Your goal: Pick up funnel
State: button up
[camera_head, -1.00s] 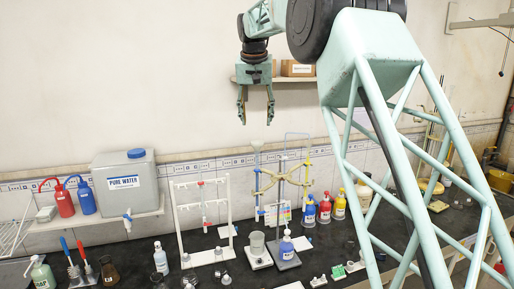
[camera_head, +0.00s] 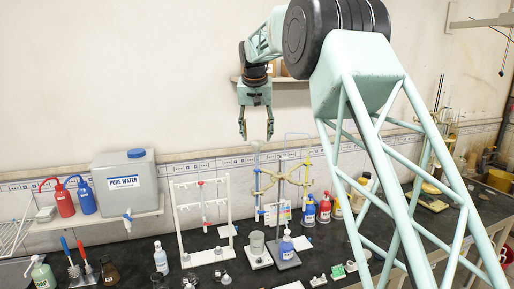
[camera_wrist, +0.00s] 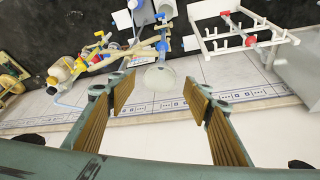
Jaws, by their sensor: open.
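A pale, translucent funnel (camera_wrist: 159,77) shows as a round cone in the wrist view, at the top end of a burette with blue fittings. In the head view the funnel (camera_head: 257,144) is small and faint at the burette's top. My gripper (camera_head: 256,132) is open and points down just above it. In the wrist view the funnel lies between the lines of the two open fingers (camera_wrist: 161,92), beyond the fingertips. The fingers appear clear of it and hold nothing.
The burette stand (camera_head: 286,249) has a yellow clamp (camera_head: 283,178) below. A white rack (camera_head: 217,255) stands to the left. A pure water tank (camera_head: 125,185) sits on a shelf. Bottles (camera_head: 309,210) stand right of the stand. The air around my gripper is free.

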aim_at(257, 151)
jog(key=shift+p+x, duration=0.4)
jog(key=shift+x, duration=2.25)
jog(key=c, duration=0.7)
jog(key=shift+o, duration=0.2)
